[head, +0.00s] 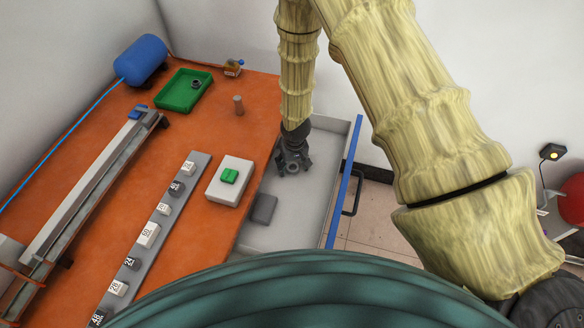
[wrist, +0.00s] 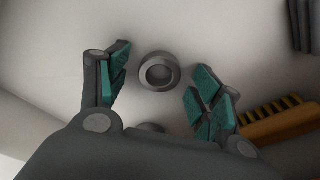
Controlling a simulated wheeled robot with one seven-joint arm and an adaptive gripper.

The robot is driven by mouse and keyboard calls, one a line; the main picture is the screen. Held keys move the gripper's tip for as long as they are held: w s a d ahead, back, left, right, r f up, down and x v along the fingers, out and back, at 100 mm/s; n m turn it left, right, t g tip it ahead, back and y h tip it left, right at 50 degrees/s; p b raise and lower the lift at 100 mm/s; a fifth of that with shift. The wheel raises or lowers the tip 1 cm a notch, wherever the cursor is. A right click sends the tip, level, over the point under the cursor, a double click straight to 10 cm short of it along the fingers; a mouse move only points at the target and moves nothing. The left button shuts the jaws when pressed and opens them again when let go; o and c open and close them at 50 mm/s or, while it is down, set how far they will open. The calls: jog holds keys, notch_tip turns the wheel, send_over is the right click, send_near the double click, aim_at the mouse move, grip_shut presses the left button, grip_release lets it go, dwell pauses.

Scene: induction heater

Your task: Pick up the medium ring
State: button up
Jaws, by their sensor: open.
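My gripper (head: 293,166) is open and hangs over the open grey drawer in the head view. In the wrist view a dark grey metal ring (wrist: 158,72) with a hole lies flat on the pale drawer floor, seen between the spread teal-padded fingers, apart from them. A second round grey piece (wrist: 150,127) shows below it, mostly hidden by my gripper's body. I cannot tell by size which of them is the medium ring. In the head view both are hidden by my gripper. Another dark ring (head: 196,84) sits in the green tray (head: 168,103).
A yellow brush with dark bristles (wrist: 280,121) lies right of the fingers. Dark grey pieces (wrist: 300,24) are at upper right. The drawer (head: 276,234) has a blue-edged front (head: 343,182) and holds a grey block (head: 263,209). The orange table (head: 217,131) stands left.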

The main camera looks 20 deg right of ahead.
jog(key=shift+s+r, duration=0.15)
jog(key=shift+c, duration=0.4)
jog(key=c, duration=1.1)
